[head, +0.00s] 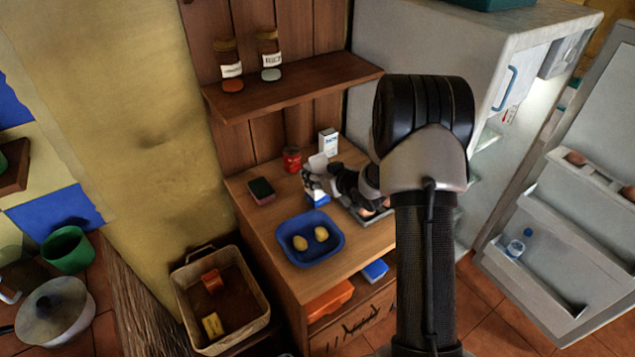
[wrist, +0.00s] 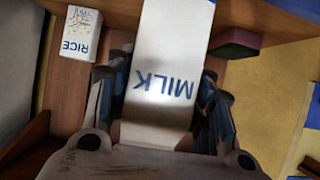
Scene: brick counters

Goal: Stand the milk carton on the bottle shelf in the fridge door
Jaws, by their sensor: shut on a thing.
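The milk carton (wrist: 160,70) is white with blue "MILK" lettering and lies between both fingers of my gripper (wrist: 155,85) in the wrist view. My gripper is shut on it. In the head view my gripper (head: 313,182) is over the wooden counter and hides part of the carton (head: 318,161); whether the carton touches the counter I cannot tell. The fridge door (head: 603,125) stands open at the right. Its low bottle shelf (head: 535,298) holds a clear bottle with a blue cap (head: 516,247) at its left end, with free room to the right.
A rice box (head: 328,142), a red can (head: 292,160) and a sponge (head: 262,191) stand near my gripper. A blue tray (head: 285,235) with two lemons is in front. A wall shelf (head: 300,84) with two jars hangs above. Eggs sit in the door's upper shelf (head: 590,178).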

